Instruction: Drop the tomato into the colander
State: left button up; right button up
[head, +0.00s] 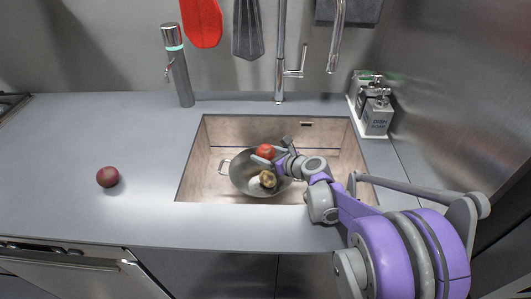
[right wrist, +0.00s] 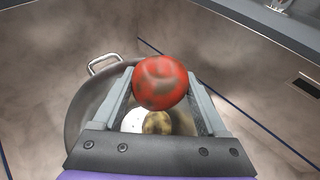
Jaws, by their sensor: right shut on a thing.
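The red tomato (head: 265,151) is between the fingers of my right gripper (head: 272,152), over the colander in the sink. In the right wrist view the tomato (right wrist: 160,82) sits between both fingertips, with the colander behind it. The metal colander (head: 241,180) stands in the sink; its rim and a side handle also show in the right wrist view (right wrist: 84,103). A brownish-yellow round item (head: 267,179) lies inside the colander. My left gripper is not in view.
The sink (head: 335,170) has walls around the colander and a tall faucet (head: 280,60) behind it. A dark red round item (head: 107,176) lies on the left counter. A grey dispenser (head: 178,68) stands behind. Soap bottles (head: 377,112) stand at the right. The left counter is mostly clear.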

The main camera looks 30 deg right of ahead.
jog(key=o, duration=1.4)
jog(key=shift+s, duration=0.1)
jog(key=p+v, duration=0.1)
jog(key=v, duration=0.9)
jog(key=shift+s+d+r, duration=0.1)
jog(key=shift+s+r, duration=0.15)
jog(key=shift+s, duration=0.05)
jog(key=shift+r, duration=0.1)
